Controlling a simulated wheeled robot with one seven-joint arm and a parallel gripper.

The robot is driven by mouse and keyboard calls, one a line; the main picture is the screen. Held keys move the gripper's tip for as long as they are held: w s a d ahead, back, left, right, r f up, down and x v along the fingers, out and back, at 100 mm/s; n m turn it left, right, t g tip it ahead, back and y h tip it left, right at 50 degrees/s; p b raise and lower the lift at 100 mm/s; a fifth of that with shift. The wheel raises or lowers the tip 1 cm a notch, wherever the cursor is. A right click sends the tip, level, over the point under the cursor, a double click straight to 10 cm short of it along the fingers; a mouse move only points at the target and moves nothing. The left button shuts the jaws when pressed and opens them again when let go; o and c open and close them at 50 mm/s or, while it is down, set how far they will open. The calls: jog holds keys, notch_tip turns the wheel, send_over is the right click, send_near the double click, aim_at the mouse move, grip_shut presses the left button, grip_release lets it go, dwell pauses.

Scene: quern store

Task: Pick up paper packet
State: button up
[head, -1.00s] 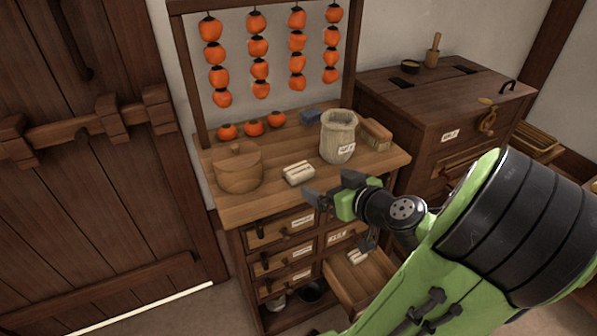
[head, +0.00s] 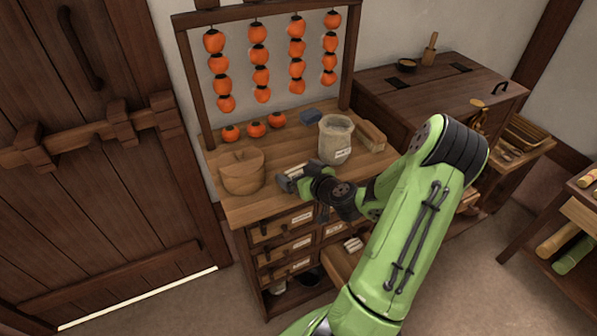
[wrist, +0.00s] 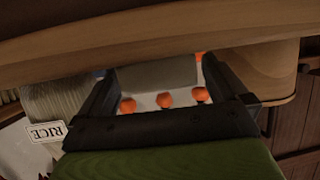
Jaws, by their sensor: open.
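A small pale paper packet (head: 297,169) lies on the cabinet top, between the round wooden tub and the rice sack. My gripper (head: 287,179) is low over the cabinet top at the packet and hides most of it in the head view. In the wrist view, which is upside down, the jaws of my gripper (wrist: 162,85) are open. The greyish face of the packet (wrist: 158,75) shows between the two fingers. I cannot tell whether either finger touches it.
The lidded tub (head: 241,172) stands left of my gripper and the rice sack (head: 335,140) right of it. Persimmons (head: 254,129) and a blue block (head: 311,116) lie behind. An open drawer below holds another pale packet (head: 352,244).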

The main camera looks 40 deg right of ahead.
jog(key=shift+w+f, duration=0.1)
jog(key=shift+w, duration=0.1)
jog(key=shift+s, duration=0.1)
jog(key=shift+c, duration=0.3)
jog(key=c, duration=0.9)
